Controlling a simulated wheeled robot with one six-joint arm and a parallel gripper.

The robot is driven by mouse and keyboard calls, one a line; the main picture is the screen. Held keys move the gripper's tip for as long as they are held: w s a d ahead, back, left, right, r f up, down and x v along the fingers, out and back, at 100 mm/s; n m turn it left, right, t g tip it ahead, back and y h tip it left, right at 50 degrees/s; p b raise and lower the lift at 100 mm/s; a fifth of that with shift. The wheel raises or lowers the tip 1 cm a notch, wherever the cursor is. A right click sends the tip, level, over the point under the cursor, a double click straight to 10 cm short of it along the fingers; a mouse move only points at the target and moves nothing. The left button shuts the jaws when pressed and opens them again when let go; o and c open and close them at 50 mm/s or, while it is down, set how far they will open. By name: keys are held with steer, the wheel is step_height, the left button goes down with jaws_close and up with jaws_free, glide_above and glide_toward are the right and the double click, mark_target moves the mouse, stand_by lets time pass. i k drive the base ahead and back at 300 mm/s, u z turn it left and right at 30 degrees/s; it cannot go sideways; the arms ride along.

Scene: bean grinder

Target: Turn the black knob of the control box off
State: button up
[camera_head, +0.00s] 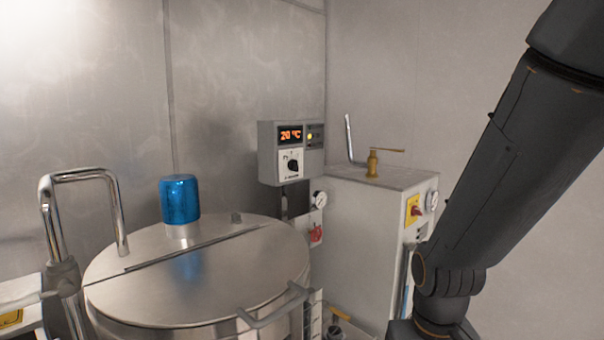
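The control box (268,151) is a grey box on the back wall, left of the room's corner. Its display (290,134) is lit and reads 20 °C in orange. A small yellow light (310,136) shows at its right. The black knob (292,165) sits on a white plate below the display, its pointer tilted; I cannot read its markings. My dark arm comes down along the right side, well apart from the box. My gripper is not in view; the arm runs out of the bottom edge.
A round steel vat (200,285) with a blue cap (179,200) and a bent steel pipe (82,175) stands in front, to the left. A tall cabinet (365,235) with a brass valve (373,162), gauges and a red-and-yellow switch (413,209) stands right of the control box.

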mark_target(293, 164)
steer(key=z, duration=1)
steer(key=i, duration=0.7)
steer(key=u, duration=0.15)
